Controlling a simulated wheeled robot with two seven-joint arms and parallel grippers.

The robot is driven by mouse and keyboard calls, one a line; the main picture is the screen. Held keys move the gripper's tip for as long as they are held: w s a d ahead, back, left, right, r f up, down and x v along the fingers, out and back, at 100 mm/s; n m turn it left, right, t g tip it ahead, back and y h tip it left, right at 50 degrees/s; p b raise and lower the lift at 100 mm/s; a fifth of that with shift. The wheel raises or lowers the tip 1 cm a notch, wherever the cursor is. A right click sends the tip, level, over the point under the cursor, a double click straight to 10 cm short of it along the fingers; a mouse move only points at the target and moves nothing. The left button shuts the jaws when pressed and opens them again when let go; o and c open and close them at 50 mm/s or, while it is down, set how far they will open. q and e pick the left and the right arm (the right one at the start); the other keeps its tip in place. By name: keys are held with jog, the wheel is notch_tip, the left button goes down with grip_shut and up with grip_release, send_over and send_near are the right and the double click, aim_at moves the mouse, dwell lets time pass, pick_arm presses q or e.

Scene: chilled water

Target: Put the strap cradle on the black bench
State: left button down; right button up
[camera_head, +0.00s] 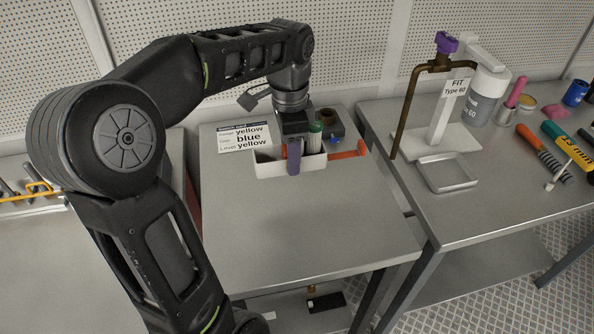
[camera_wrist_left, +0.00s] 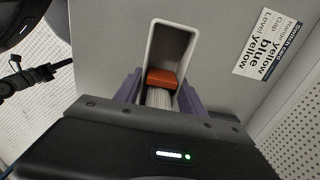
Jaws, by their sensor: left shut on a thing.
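A white open-topped trough, which I take to be the strap cradle (camera_head: 262,166), is at the back of the middle grey bench (camera_head: 300,230). It also shows in the left wrist view (camera_wrist_left: 157,31), with an orange block (camera_wrist_left: 161,77) across it between my fingers. My left gripper (camera_head: 293,155) is shut on the trough from above. One purple finger lies against its front wall; the far finger is hidden in the head view. I cannot tell whether the trough touches the bench. No bench top in view looks black. My right gripper is not in view.
A printed card (camera_head: 245,137) lies left of the trough. A green-capped item (camera_head: 315,128) and an orange strip (camera_head: 350,153) are close by. The right bench holds a brown tap stand (camera_head: 410,100), a shallow tray (camera_head: 447,186) and tools. The middle bench's front is clear.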

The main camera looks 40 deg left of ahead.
pick_arm(q)
send_over(291, 196)
jog(key=shift+f, duration=3.1)
jog(key=shift+f, duration=1.85)
jog(key=shift+f, duration=0.2)
jog(key=c, duration=0.7)
grip_release()
jog(key=shift+r, duration=0.1)
